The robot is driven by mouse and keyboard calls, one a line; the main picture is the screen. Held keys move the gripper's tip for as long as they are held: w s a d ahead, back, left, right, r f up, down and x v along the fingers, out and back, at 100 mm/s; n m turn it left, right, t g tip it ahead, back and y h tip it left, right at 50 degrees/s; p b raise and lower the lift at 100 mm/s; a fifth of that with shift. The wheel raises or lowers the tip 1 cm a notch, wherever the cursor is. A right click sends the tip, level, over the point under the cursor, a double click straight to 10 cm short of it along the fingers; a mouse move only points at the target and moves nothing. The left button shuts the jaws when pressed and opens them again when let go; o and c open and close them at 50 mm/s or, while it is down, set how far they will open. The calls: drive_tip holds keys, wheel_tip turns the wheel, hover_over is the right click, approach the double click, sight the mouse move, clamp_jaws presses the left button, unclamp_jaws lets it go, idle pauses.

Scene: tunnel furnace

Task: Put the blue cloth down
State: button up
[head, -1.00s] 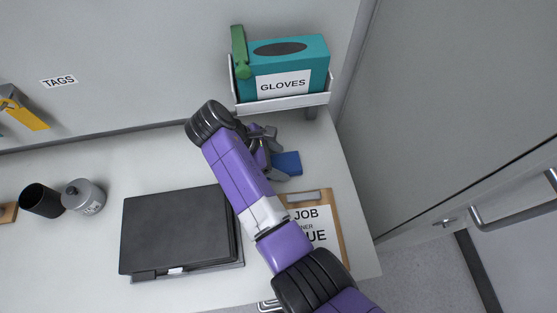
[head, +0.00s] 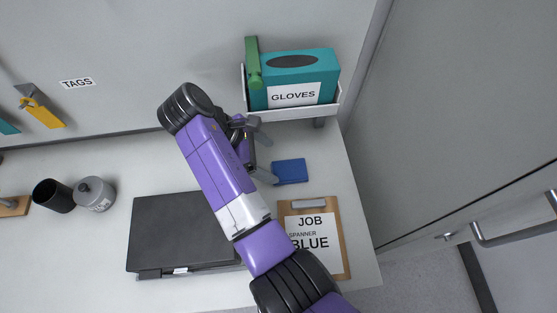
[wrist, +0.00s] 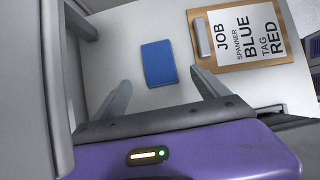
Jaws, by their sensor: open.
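The blue cloth (head: 290,171) is a small folded rectangle lying flat on the light worktop, right of my gripper in the head view. It also shows in the wrist view (wrist: 159,63), ahead of and between the two fingers. My gripper (head: 268,157) is open and empty, its fingertips apart from the cloth. In the wrist view the spread fingers of my gripper (wrist: 162,88) have bare worktop between them and the cloth.
A clipboard (head: 333,262) with a job sheet lies in front of the cloth. A black closed case (head: 160,230) lies to the left. A glove box (head: 325,68) sits in a wall tray (head: 290,114) behind. A black cup (head: 52,196) and grey canister (head: 95,193) stand far left.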

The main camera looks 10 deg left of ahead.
drive_tip(key=shift+p+v, duration=0.55)
drive_tip(key=shift+v, duration=1.15)
drive_tip(key=shift+d, duration=0.1)
